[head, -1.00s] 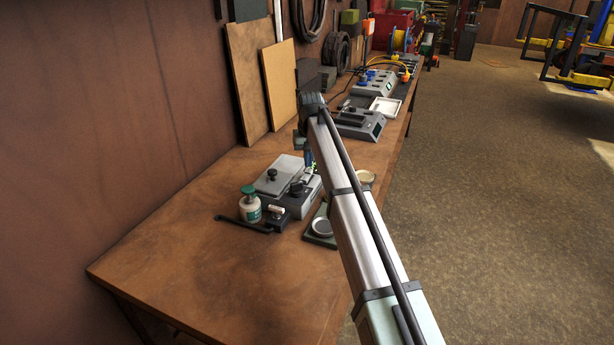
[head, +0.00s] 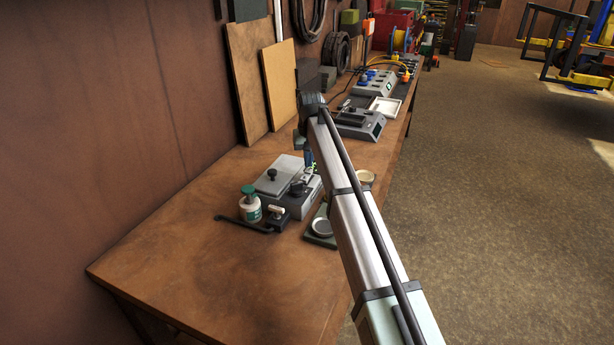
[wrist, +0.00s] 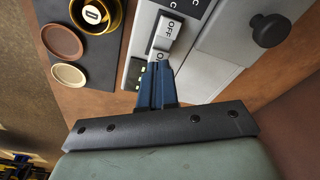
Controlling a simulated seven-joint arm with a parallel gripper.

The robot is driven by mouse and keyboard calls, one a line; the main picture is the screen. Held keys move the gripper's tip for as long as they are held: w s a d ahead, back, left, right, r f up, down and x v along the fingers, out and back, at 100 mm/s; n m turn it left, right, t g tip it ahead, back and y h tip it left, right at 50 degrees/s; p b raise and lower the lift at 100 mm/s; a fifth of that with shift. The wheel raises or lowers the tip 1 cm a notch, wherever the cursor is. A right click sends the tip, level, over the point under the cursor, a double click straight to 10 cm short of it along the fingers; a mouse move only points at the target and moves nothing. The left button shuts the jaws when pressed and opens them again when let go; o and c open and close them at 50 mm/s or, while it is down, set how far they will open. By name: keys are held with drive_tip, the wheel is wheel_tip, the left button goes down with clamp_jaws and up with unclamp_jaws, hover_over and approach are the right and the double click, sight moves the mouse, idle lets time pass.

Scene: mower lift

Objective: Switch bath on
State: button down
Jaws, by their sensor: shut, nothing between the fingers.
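The bath (head: 283,182) is a grey box with a flat lid and a black knob, on the near part of the bench. In the wrist view its lid (wrist: 222,50) is at the right, beside a pale panel with a white rocker switch (wrist: 172,30) marked OFF at one end. The other end's lettering is partly hidden by my gripper. My gripper (wrist: 157,66) is shut and empty, its blue fingertips at that partly hidden end of the rocker; contact is unclear. Small green marks (wrist: 139,79) show beside the fingers. In the head view my gripper (head: 309,160) is over the bath's far right side.
Other devices (head: 358,123) stand farther along the bench.

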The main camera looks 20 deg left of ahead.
sight(308, 171)
drive_tip(key=shift+f, duration=0.9)
idle(1.1)
drive_tip(key=shift+r, duration=3.5)
